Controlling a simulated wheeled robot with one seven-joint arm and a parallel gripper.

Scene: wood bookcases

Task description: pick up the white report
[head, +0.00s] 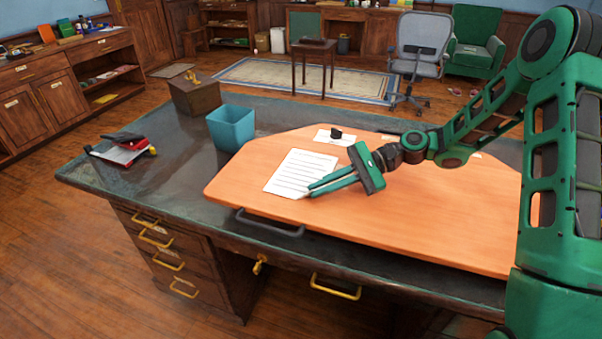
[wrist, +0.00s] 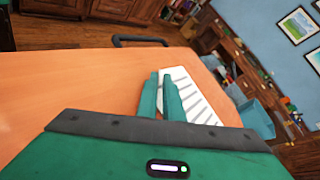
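The white report (head: 298,170) is a lined sheet on the orange desk top. In the wrist view the report (wrist: 192,100) shows beyond and right of my fingers. My gripper (head: 311,191) reaches in from the right, with its fingertips at the report's near right corner. In the wrist view my two green fingers (wrist: 161,80) stand close together with a narrow gap between them. The right finger covers part of the sheet's edge. I cannot tell whether the fingertips touch the paper.
A smaller white sheet (head: 330,138) with a black object lies behind the report. A teal bin (head: 231,128), a brown box (head: 195,97) and a red-and-black pile (head: 122,148) stand left on the desk. The orange surface (head: 440,215) is clear at the right.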

